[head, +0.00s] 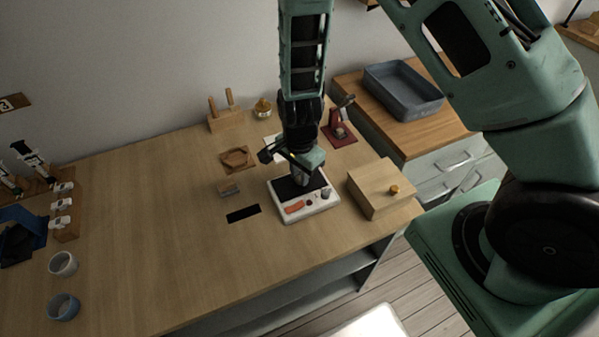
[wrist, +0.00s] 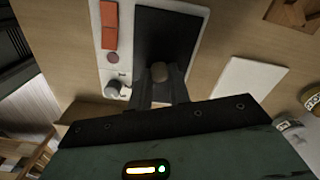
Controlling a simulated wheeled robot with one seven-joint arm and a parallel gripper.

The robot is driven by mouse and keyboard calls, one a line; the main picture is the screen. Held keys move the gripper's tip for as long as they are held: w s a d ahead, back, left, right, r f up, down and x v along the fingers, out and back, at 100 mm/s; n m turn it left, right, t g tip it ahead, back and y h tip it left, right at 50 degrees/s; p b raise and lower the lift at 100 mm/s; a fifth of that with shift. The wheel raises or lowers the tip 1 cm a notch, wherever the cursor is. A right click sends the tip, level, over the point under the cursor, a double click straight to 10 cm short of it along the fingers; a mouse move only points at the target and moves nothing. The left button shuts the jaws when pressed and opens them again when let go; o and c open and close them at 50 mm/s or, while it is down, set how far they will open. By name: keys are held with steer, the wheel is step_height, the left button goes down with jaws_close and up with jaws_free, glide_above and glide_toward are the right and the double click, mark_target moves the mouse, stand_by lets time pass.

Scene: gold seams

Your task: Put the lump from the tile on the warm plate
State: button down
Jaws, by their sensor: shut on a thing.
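The warm plate (head: 329,203) is a white device with a black top, an orange-red strip and knobs along its front. In the wrist view its black top (wrist: 165,35) lies below my fingers. My gripper (head: 306,178) is over the plate, pointing down. In the wrist view my gripper (wrist: 160,84) is shut on a small brownish lump (wrist: 160,71) between the fingertips. The lump is over the black top; I cannot tell whether it touches. The white tile (wrist: 249,91) lies bare beside the plate. In the head view the tile is partly hidden behind my arm.
A wooden box (head: 370,194) with an orange knob stands close right of the plate. A red stand (head: 338,134) is behind. The table's left middle is clear.

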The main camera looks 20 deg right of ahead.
steer(key=shift+f, duration=0.2)
steer(key=c, duration=1.3)
jaws_free()
step_height(320, 180, up, 12)
steer(key=s+a+r+n, duration=0.3)
steer(key=s+r+n, duration=0.3)
steer(key=s+n, duration=0.4)
steer(key=s+a+r+n, duration=0.3)
steer(key=s+r+n, duration=0.4)
steer(key=s+n, duration=0.3)
steer(key=shift+n+y, duration=0.3)
steer(key=shift+n, duration=0.4)
steer(key=shift+s+a+r, duration=0.1)
steer(key=shift+r, duration=0.05)
